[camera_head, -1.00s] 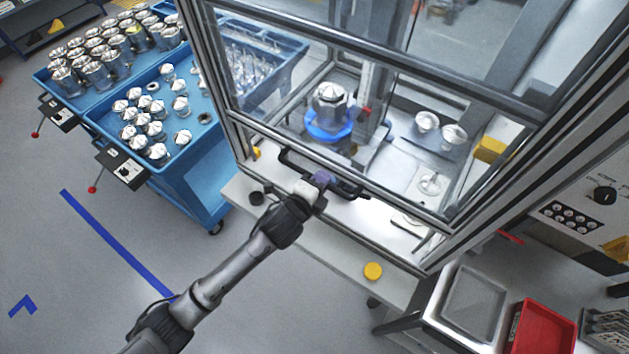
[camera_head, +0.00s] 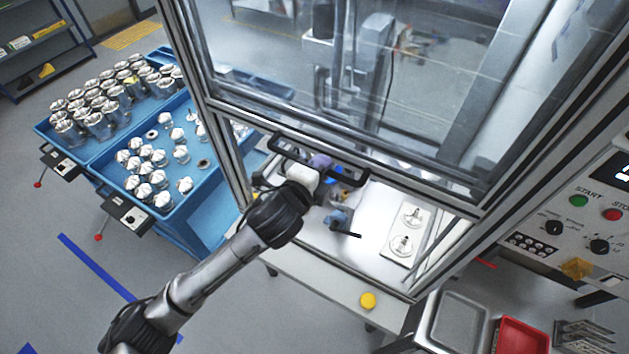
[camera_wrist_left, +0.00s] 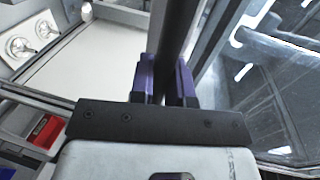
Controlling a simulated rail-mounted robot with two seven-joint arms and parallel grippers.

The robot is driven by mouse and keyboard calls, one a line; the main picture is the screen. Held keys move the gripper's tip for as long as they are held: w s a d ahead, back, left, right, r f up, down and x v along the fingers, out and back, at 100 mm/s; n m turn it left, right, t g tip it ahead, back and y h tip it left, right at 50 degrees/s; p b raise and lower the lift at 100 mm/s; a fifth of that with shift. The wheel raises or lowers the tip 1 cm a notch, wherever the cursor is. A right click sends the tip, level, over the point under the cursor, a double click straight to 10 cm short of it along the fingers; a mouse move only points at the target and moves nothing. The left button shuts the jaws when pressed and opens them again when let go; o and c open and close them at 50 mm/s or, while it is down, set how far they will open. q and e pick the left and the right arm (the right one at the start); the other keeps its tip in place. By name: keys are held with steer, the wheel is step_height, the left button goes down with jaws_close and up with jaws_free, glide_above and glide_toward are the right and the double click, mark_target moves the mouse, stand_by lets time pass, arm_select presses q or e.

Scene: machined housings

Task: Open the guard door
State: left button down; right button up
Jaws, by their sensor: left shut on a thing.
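The guard door (camera_head: 400,140) is a clear panel in a grey metal frame, on the front of the machine enclosure in the head view. It is raised, with an open gap below its lower edge. Its black bar handle (camera_head: 292,149) is at the lower left of the door. My left gripper (camera_head: 322,164) is shut on this handle. In the left wrist view the purple fingers (camera_wrist_left: 166,82) stand on both sides of the dark handle bar (camera_wrist_left: 176,35). My right gripper is in neither view.
Inside the enclosure, a plate (camera_head: 405,232) with metal parts shows through the gap. Blue carts (camera_head: 190,225) with metal housings stand at the left. A control panel (camera_head: 590,215), a grey tray (camera_head: 460,318) and a red bin (camera_head: 522,338) are at the right. A yellow button (camera_head: 368,300) sits on the front ledge.

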arm_select(q)
steer(key=shift+r, duration=1.4)
steer(key=c, duration=1.1)
jaws_free()
steer(key=shift+s+a, duration=0.25)
steer(key=shift+s, duration=0.1)
steer(key=b+v, duration=0.4)
steer(key=v, duration=0.9)
